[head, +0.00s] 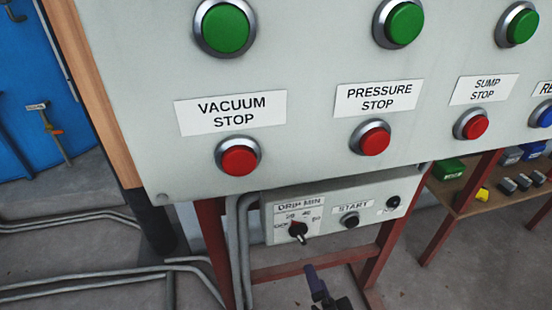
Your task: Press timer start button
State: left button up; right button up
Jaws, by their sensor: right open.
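The small grey timer box (330,232) hangs below the large control panel. Its black start button (349,220) sits under a START label, right of a black dial (298,230) on a minutes scale. A small dark knob or lamp (393,203) is at the box's right end. My right gripper (322,288) shows at the bottom edge, dark and partly cut off, below the start button in the picture and apart from the box. It is open, with nothing seen in it. My left gripper is not in view.
The large grey panel (310,130) above carries green buttons and red stop buttons (239,162). Red legs (376,265) and grey pipes (238,240) flank the box. A wooden shelf (475,195) with small items stands right.

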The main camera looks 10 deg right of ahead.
aim_at(351, 223)
jog(key=k, duration=1)
